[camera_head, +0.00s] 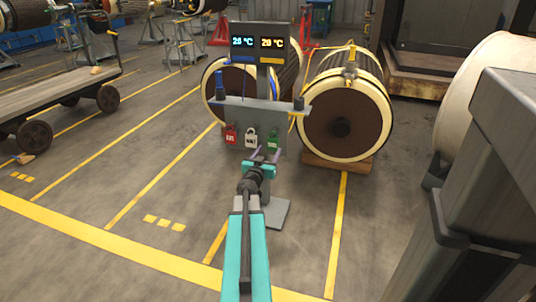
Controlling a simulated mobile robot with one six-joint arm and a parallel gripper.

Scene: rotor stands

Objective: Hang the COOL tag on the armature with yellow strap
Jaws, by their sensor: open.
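A grey stand (270,116) carries three hanging tags: a red tag (230,134) at left, a white tag (251,137) in the middle and a green tag (273,139) at right. Their lettering is too small to read surely, so I cannot tell which says COOL. The armature with the yellow strap (345,110) lies right of the stand, with a brass-like fitting on top. My gripper (266,154) is open and empty, its fingertips appearing just below the green and white tags. I cannot tell whether it touches the green tag.
Another armature (214,85) with a blue strap sits behind the stand at left. Above the stand, a display (258,43) reads about 28 °C and 20 °C. A wheeled cart (60,95) stands at left. A grey block (480,190) fills the right.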

